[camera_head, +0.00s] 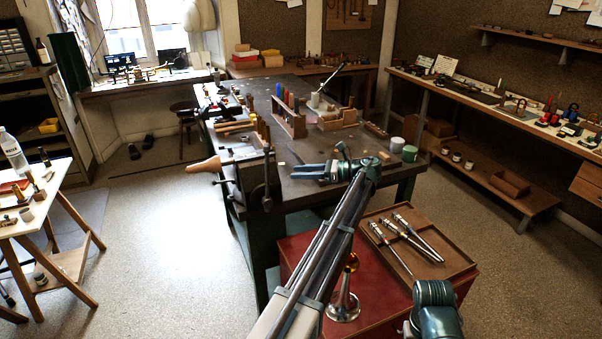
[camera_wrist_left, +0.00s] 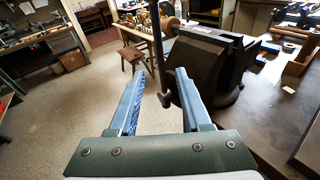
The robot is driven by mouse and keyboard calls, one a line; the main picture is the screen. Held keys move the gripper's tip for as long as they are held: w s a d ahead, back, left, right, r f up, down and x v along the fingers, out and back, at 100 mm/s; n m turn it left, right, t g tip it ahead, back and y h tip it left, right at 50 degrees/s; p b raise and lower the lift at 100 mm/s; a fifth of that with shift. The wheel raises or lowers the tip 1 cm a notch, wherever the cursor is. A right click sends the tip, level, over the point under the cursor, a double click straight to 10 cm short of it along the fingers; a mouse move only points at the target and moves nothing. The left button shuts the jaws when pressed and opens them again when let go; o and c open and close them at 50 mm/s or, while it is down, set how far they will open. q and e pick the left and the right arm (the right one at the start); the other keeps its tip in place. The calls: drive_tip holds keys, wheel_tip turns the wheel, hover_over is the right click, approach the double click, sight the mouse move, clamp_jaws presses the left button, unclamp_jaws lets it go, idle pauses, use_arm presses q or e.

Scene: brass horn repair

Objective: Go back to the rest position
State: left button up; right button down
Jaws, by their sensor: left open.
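My left arm reaches up from the bottom middle of the head view over the dark workbench (camera_head: 285,205). My left gripper (camera_head: 297,171) points left, with its blue fingers apart and nothing between them. In the left wrist view the gripper (camera_wrist_left: 157,78) is open, with both fingers in sight. The dark bench vise (camera_head: 246,178) lies just left of the fingertips. It also shows in the left wrist view (camera_wrist_left: 213,62), near the right finger; I cannot tell whether they touch. A teal part of my right arm shows at the bottom right of the head view; its gripper is out of sight.
A red cabinet (camera_head: 300,260) holds a brown tray (camera_head: 440,240) with several slim metal parts and a flared silver piece (camera_head: 343,305). A wooden block rack (camera_head: 290,122) and a green-grey pot (camera_head: 410,153) stand on the bench.

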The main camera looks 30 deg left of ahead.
idle(0.3)
use_arm(q)
drive_tip(key=s+d+f+n+t+h, duration=0.1)
drive_tip(key=s+d+f+n+h, duration=0.3)
drive_tip(key=s+d, duration=0.7)
drive_tip(key=s+d+f+n+t+h, duration=0.1)
drive_tip(key=s+d+f+n+h, duration=0.2)
drive_tip(key=s+d+f+h, duration=0.2)
drive_tip(key=s+d+f+n+t+h, duration=0.2)
drive_tip(key=s+d+f+n+h, duration=0.2)
drive_tip(key=s+d+f, duration=0.5)
drive_tip(key=s+d+h, duration=0.1)
drive_tip(key=s+d, duration=0.6)
drive_tip(key=d, duration=0.2)
drive_tip(key=shift+s+f+n, duration=0.25)
drive_tip(key=shift+s+n, duration=0.05)
drive_tip(key=shift+s, duration=0.05)
